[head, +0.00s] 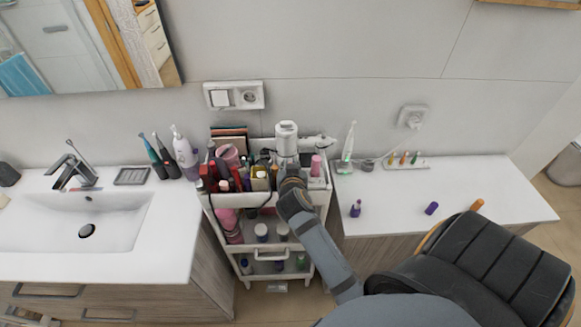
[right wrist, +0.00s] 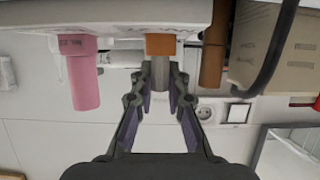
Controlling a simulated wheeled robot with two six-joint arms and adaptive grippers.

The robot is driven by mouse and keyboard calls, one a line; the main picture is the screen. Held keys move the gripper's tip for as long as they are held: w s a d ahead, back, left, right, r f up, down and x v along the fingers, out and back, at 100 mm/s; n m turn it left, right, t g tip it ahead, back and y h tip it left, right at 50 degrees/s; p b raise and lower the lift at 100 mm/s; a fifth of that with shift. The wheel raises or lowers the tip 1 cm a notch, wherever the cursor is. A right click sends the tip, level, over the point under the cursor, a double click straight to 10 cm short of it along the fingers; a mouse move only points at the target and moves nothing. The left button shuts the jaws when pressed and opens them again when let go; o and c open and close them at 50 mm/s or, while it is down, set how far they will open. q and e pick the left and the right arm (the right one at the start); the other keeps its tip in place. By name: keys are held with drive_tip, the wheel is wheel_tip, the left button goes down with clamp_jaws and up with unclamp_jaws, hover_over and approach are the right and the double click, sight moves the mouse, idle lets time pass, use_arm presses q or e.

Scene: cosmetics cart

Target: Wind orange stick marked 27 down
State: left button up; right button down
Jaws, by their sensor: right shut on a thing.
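The orange stick (right wrist: 160,45) stands in the cart's upper tray, between a pink tube (right wrist: 84,75) and a brown-orange stick (right wrist: 213,50). The wrist picture is upside down, so the tray appears at its top. A grey part (right wrist: 159,72) continues from the orange part between my fingertips. My right gripper (right wrist: 160,78) is shut on the stick at this grey part. No number 27 is readable. In the head view my right gripper (head: 291,172) reaches into the cart and hides the stick. My left gripper is not in view.
The cart (head: 270,200) is crowded with cosmetics around my gripper, including a pale box (right wrist: 275,50) nearby. A purple bottle (head: 356,208), a purple cap (head: 431,208) and an orange cap (head: 477,204) are on the right counter (head: 390,190). A dark chair (head: 490,270) stands in front.

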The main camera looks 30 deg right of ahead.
drive_tip(key=c, duration=1.6)
unclamp_jaws()
drive_tip(key=shift+o, duration=0.2)
wheel_tip(320, 180, up, 10)
